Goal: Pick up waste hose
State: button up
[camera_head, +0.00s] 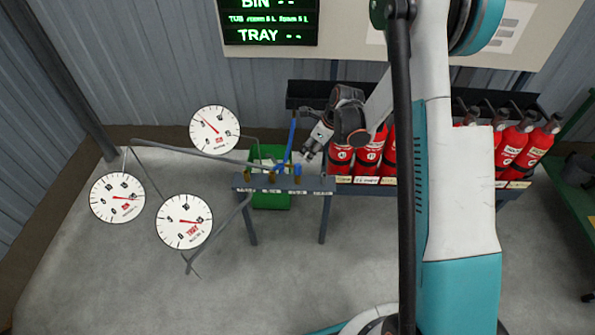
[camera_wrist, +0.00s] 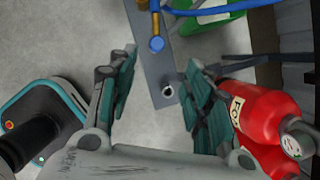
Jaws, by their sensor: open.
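I cannot tell which one is the waste hose; the rack labels are too small to read. My gripper (camera_head: 309,155) is open and empty above the rack's right end. In the wrist view its fingers (camera_wrist: 162,70) are on either side of the rack top.
A green bin (camera_head: 270,202) stands under and behind the rack. Red extinguishers (camera_head: 369,155) stand just right of my gripper; one (camera_wrist: 265,108) is close beside the right finger. Three round gauges (camera_head: 185,222) stand at the left. The floor in front is clear.

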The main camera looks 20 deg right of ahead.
aim_at(299, 165)
jog(key=b+x, duration=0.3)
jog(key=x, duration=0.5)
jog(key=shift+a+f, duration=0.15)
jog(key=shift+f, duration=0.25)
jog(key=b+x, duration=0.2)
jog(key=x, duration=0.3)
jog(key=shift+a+f+b, duration=0.1)
jog(key=shift+a+b, duration=0.05)
jog(key=shift+b, duration=0.25)
jog(key=shift+s, duration=0.1)
grip_shut()
